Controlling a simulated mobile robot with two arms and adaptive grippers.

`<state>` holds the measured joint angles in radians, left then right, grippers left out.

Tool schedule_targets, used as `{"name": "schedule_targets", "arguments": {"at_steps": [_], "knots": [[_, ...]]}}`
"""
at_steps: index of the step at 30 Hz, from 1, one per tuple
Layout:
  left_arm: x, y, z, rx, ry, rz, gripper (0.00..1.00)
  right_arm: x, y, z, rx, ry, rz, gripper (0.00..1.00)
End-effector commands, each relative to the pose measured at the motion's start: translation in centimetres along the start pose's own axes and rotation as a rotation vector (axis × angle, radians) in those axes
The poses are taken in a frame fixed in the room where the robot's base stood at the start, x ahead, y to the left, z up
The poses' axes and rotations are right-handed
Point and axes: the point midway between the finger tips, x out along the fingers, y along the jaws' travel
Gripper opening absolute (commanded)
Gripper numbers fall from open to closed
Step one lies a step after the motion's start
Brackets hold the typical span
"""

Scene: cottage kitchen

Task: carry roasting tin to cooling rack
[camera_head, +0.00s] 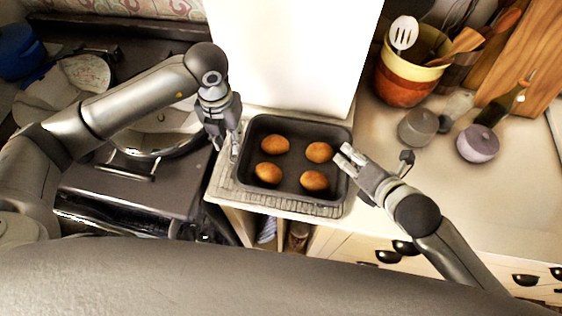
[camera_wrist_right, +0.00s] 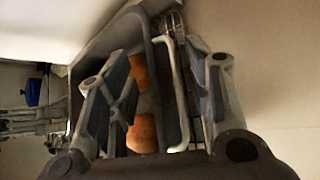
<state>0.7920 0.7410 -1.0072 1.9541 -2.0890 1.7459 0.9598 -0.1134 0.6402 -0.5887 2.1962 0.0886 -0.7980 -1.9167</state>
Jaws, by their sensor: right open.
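The dark square roasting tin (camera_head: 292,177) holds several round brown rolls. It rests on the wire cooling rack (camera_head: 290,205), whose wires show along its front and left. My left gripper (camera_head: 228,150) points down beside the tin's left wall, its fingers apart. My right gripper (camera_head: 348,158) is open at the tin's right wall. In the right wrist view, the tin's rim (camera_wrist_right: 160,75) and a pale bar-like handle (camera_wrist_right: 180,90) lie between the open right fingers (camera_wrist_right: 165,105). Whether those fingers touch the handle cannot be told.
A dark stove with a round shiny lid (camera_head: 160,135) is at left. A tall white panel (camera_head: 290,50) stands behind the tin. On the right counter are a utensil pot (camera_head: 405,75), a grey lidded jar (camera_head: 418,127) and a purple one (camera_head: 477,145). Counter front right is clear.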

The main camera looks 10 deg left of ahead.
Motion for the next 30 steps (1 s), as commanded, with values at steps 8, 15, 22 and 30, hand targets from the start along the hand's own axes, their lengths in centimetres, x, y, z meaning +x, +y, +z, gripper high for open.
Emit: {"name": "schedule_targets", "arguments": {"at_steps": [8,15,22,30], "knots": [[-6.2,0.2,0.1,-0.002,-0.006,0.004,0.27,0.0,0.1,0.0,0.001,0.0,0.002,0.47],[-9.3,0.3,0.1,-0.004,-0.003,0.006,0.27,0.0,0.1,0.0,0.001,0.0,0.002,0.47],[-9.8,0.3,0.0,-0.004,0.0,0.006,0.27,-1.7,0.0,-0.1,-0.002,0.002,0.002,0.47],[-9.8,0.3,0.0,-0.004,0.0,0.006,0.27,-5.9,0.0,-0.1,-0.002,0.002,0.0,0.47]]}}
